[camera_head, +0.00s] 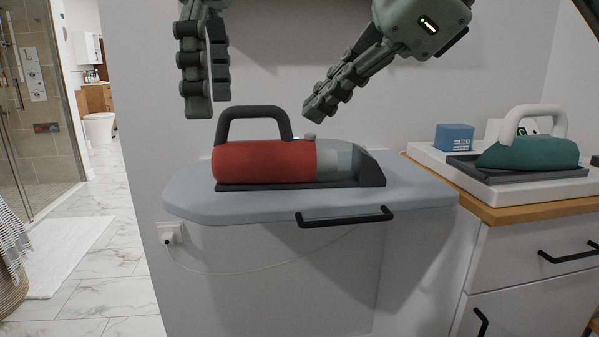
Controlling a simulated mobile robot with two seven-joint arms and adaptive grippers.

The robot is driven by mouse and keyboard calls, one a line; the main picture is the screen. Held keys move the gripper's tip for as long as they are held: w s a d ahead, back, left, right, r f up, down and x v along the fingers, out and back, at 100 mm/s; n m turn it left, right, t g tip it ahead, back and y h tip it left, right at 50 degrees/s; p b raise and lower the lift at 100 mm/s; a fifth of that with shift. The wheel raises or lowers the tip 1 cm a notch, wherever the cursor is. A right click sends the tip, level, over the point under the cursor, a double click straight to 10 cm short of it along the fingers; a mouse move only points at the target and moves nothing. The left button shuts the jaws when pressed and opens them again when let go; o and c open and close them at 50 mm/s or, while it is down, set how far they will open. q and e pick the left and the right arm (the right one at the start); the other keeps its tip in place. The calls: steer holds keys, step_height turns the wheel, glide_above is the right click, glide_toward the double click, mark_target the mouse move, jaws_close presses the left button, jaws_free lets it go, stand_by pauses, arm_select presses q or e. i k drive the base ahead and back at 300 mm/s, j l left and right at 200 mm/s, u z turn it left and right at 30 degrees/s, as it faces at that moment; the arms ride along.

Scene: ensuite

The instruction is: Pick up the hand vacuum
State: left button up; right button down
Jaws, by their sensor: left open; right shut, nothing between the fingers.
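The hand vacuum (265,162) has a red body, a black arched handle and a clear grey nozzle end. It lies in a dark base (300,185) on a pale blue-grey wall shelf (420,188). My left gripper (212,100) is open and points down, above and left of the vacuum's handle in the picture. My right gripper (315,112) is shut and empty, tilted down to the left, above the vacuum's middle. Neither gripper appears to touch the vacuum.
A teal appliance with a white handle (528,152) sits on a dark tray on the cabinet (520,208) at right. A blue box (455,137) stands beside it. A black bar handle (345,218) sticks out at the shelf's front. A cord runs to a wall outlet (170,233).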

mark_target(286, 163)
steer(key=k, duration=1.2)
